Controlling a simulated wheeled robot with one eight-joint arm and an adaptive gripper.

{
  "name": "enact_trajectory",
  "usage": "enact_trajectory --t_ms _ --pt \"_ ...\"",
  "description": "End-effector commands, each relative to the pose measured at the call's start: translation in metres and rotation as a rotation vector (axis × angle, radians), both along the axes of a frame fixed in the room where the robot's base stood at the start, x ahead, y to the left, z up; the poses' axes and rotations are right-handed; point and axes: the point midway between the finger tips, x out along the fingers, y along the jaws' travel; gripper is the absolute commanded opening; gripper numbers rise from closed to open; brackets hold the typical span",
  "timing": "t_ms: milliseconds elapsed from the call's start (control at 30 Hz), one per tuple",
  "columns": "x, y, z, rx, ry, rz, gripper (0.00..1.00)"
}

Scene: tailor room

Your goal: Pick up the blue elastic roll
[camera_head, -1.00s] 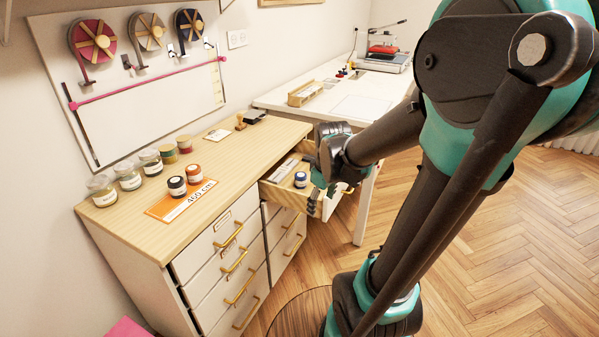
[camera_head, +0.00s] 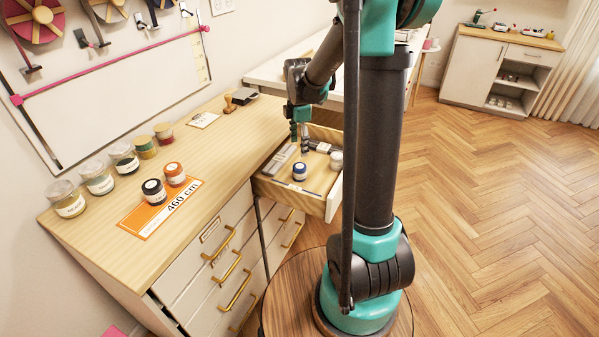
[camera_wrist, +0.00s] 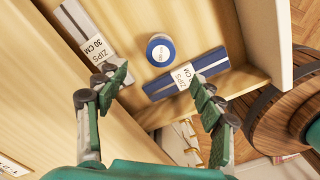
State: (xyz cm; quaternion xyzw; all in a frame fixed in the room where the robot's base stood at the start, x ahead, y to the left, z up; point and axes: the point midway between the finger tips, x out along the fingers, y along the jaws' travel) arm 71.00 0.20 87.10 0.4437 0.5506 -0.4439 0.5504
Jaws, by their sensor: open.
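The blue elastic roll (camera_head: 299,172), a small blue roll with a white band, stands in the open drawer (camera_head: 318,205). In the wrist view the roll (camera_wrist: 160,50) shows its pale top and blue side between two zip packs. My gripper (camera_head: 300,139) is above the drawer, behind the roll in the head view. Its fingers are spread wide and empty in the wrist view (camera_wrist: 160,80), with the roll beyond the fingertips, in line with the gap between them. The gripper is apart from the roll.
Zip packs marked 30 CM (camera_wrist: 86,32) and ZIPS (camera_wrist: 185,76) lie beside the roll. A pale roll (camera_head: 336,160) is also in the drawer. The cabinet top holds an orange card (camera_head: 158,208), two rolls and several jars (camera_head: 97,177). Drawer walls surround the roll.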

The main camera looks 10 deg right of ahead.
Motion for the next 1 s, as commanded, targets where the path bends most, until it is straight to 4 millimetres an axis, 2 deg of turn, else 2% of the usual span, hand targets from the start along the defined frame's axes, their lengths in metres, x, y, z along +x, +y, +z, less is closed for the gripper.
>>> enact_trajectory --t_ms 100,300,533,800,1000 --pt "0.0 0.0 -0.024 0.0 0.0 -0.001 0.68" --pt "0.0 0.0 -0.052 0.0 0.0 -0.001 0.68" --pt "0.0 -0.001 -0.065 0.0 0.0 -0.002 0.68" --pt "0.001 -0.002 -0.101 0.0 -0.001 -0.001 0.68" --pt "0.0 -0.002 -0.11 0.0 -0.001 -0.001 0.68"
